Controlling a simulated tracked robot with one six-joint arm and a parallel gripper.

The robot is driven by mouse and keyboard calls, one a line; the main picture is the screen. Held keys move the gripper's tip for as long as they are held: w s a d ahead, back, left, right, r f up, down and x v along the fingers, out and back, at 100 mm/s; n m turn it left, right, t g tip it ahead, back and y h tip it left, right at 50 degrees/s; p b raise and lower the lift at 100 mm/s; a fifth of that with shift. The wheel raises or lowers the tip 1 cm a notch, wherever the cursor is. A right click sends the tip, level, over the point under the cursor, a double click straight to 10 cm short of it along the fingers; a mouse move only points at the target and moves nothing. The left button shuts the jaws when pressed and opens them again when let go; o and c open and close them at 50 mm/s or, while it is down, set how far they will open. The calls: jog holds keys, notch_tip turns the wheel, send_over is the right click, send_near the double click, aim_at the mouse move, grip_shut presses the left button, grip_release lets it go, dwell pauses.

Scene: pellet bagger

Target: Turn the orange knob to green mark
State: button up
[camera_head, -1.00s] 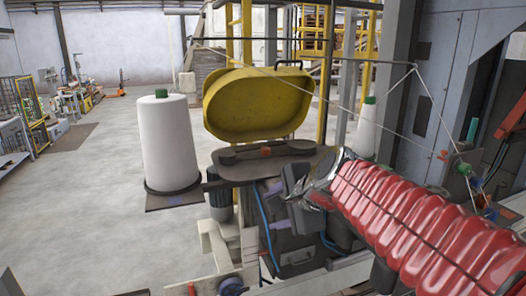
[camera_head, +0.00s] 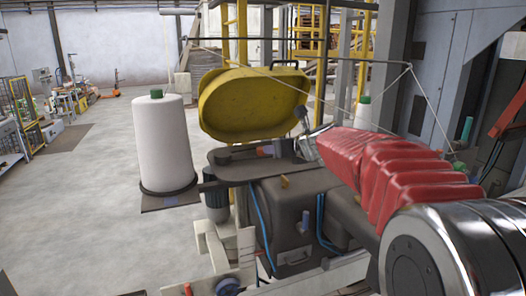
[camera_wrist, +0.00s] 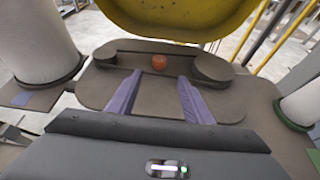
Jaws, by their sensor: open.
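The orange knob (camera_wrist: 159,62) sits on the dark top plate of the machine, between two raised dark round parts. It also shows, partly covered, in the head view (camera_head: 265,151). My gripper (camera_wrist: 158,97) is open, with its two purple-grey fingers apart and nothing between them. In the wrist view the knob lies beyond the fingertips, roughly centred between them. In the head view my gripper is low over the plate, at the knob's right. I cannot make out a green mark in either view.
A yellow hinged cover (camera_head: 252,104) stands raised just behind the knob. A white thread cone (camera_head: 165,145) stands left of the plate, and another (camera_head: 362,115) stands behind at the right. A thin rod and threads cross above my arm.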

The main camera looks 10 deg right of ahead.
aim_at(262, 152)
jog(key=shift+x, duration=6.9)
jog(key=shift+s+a+f, duration=0.1)
jog(key=shift+f, duration=0.05)
jog(key=shift+c, duration=0.3)
jog(key=c, duration=1)
